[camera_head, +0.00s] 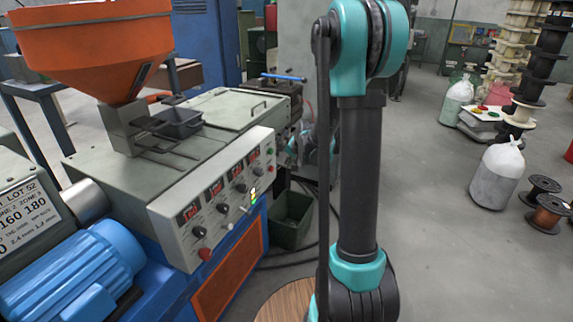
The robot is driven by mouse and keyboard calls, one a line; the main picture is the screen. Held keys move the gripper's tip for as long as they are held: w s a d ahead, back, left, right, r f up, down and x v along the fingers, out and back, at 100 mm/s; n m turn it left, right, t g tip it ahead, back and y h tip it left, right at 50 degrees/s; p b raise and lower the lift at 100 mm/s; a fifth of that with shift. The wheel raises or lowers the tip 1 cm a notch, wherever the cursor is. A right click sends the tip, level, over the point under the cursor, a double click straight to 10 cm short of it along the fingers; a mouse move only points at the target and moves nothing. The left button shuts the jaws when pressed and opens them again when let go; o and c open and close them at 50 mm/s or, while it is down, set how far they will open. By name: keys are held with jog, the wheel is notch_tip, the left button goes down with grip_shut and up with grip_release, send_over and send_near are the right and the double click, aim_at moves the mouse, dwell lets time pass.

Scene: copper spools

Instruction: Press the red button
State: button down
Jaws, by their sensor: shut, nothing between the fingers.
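The red button (205,254) is a round red knob at the lower front corner of the machine's grey control panel (168,222). Nothing covers it. What looks like my gripper (288,156) is small and dark beyond the panel's far right end, shut and empty. It is partly hidden behind my upright arm link, so its fingers are hard to make out. It is well apart from the red button, up and to the right of it in the picture.
An orange hopper (98,45) rises above the machine, and a blue motor (72,272) lies in front. A dark green bin (291,219) stands beside the machine. White sacks (497,174) and copper spools (548,214) stand at right. Floor between is clear.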

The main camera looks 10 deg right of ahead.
aim_at(271, 169)
jog(key=w+a+f, duration=0.4)
jog(key=w+f, duration=0.2)
jog(key=w, duration=0.1)
jog(key=shift+a+f, duration=0.15)
jog(key=shift+f, duration=0.25)
jog(key=shift+w+a, duration=0.1)
